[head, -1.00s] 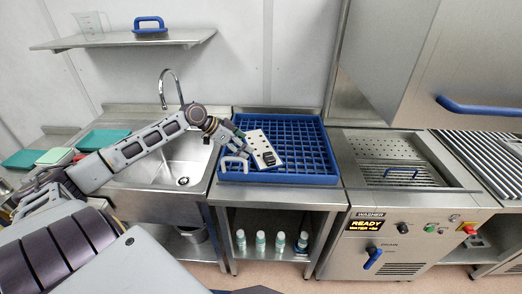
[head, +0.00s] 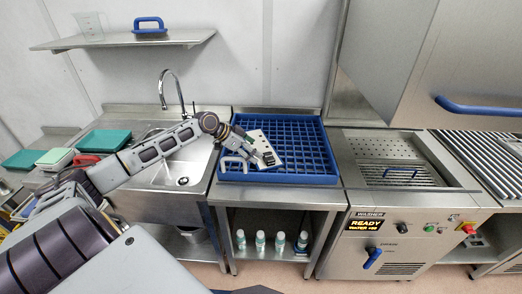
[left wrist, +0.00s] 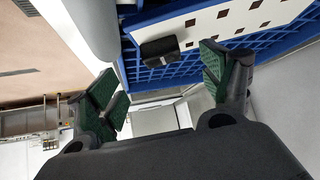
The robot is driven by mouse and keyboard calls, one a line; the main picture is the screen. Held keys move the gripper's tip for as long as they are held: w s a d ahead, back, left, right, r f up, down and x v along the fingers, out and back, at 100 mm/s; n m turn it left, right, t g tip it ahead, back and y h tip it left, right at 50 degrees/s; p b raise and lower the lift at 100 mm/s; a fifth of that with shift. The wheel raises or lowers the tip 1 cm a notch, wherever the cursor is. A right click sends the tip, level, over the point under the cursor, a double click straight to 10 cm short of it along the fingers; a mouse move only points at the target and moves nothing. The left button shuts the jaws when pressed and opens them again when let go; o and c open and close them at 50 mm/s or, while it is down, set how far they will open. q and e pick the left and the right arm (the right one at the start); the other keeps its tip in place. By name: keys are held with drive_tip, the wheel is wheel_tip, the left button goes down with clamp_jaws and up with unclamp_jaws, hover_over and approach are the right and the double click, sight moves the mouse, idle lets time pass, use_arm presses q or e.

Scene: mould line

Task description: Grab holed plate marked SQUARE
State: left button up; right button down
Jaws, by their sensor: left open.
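A white plate (head: 262,143) with dark holes leans in the blue rack (head: 310,165) on the steel table. In the left wrist view the plate (left wrist: 207,22) shows square holes and has a black block (left wrist: 160,50) on it. No written mark is legible. My left gripper (head: 262,160) is at the front of the plate. In the left wrist view its green-padded fingers (left wrist: 165,85) are wide apart, with the black block ahead of the gap and nothing visibly held. My right gripper is not in view.
A white loop handle (head: 233,161) is at the rack's front left. A sink (head: 180,172) with a tap is to the left, the washer (head: 375,222) with a lit READY display to the right. Several bottles (head: 260,240) stand on the shelf below. The rack's right part looks empty.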

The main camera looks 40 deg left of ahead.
sight(268, 156)
use_arm(q)
drive_tip(key=shift+x, duration=1.3)
drive_tip(key=shift+w+d+f, duration=0.1)
drive_tip(key=shift+w+d, duration=0.05)
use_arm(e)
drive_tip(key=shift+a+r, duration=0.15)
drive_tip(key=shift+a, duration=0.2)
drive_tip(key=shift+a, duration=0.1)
use_arm(q)
drive_tip(key=shift+w, duration=0.1)
drive_tip(key=shift+w+d+f+p, duration=0.3)
drive_tip(key=shift+w+d+p, duration=0.05)
drive_tip(key=shift+w+p, duration=0.1)
drive_tip(key=shift+w+d+f, duration=0.45)
drive_tip(key=shift+w, duration=0.2)
drive_tip(key=shift+p+x, duration=0.4)
drive_tip(key=shift+x, duration=0.7)
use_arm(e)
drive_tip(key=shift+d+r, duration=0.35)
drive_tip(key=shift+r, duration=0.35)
use_arm(q)
drive_tip(key=shift+f, duration=0.1)
drive_tip(key=shift+c, duration=0.4)
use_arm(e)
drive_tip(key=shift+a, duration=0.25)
